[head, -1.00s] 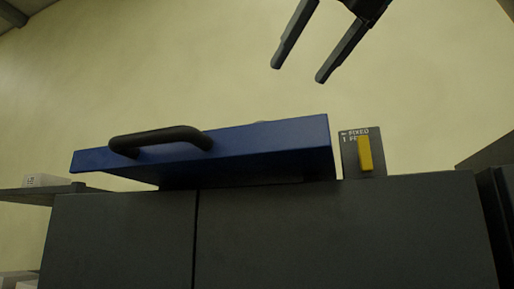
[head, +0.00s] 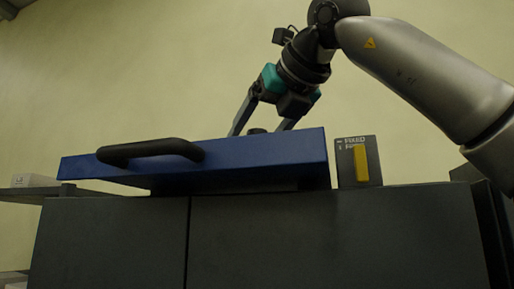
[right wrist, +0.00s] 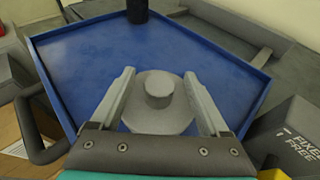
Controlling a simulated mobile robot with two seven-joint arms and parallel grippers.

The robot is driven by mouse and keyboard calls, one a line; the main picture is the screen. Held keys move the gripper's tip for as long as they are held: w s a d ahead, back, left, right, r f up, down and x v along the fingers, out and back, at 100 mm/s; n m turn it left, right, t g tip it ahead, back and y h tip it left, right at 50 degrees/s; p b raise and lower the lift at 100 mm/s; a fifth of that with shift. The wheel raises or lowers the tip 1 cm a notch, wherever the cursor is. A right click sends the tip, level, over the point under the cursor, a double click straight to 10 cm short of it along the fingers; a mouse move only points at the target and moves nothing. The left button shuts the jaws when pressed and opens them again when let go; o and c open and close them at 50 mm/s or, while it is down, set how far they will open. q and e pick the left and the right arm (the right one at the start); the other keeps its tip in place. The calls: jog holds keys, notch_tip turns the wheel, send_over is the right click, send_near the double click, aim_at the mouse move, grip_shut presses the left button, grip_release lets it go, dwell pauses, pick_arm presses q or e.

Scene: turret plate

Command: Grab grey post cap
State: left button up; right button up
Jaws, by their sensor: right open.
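The grey post cap (right wrist: 158,100) is a round disc with a raised knob, on the blue plate (right wrist: 75,70) in the right wrist view. In the head view only a small dark top, likely the cap's knob (head: 257,131), shows above the blue plate (head: 240,160). My right gripper (right wrist: 160,75) is open, with one finger on each side of the cap; I cannot tell whether they touch it. In the head view the right gripper (head: 258,133) points down behind the plate's near edge, its fingertips hidden. My left gripper is not in view.
A black handle (head: 150,151) is on the plate's near left side. A yellow switch (head: 361,163) on a grey block marked FIXED stands right of the plate. A dark cylinder (right wrist: 137,10) stands at the plate's far corner. The grey cabinet (head: 330,240) is below.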

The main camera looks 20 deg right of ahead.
grip_shut()
dwell(0.7)
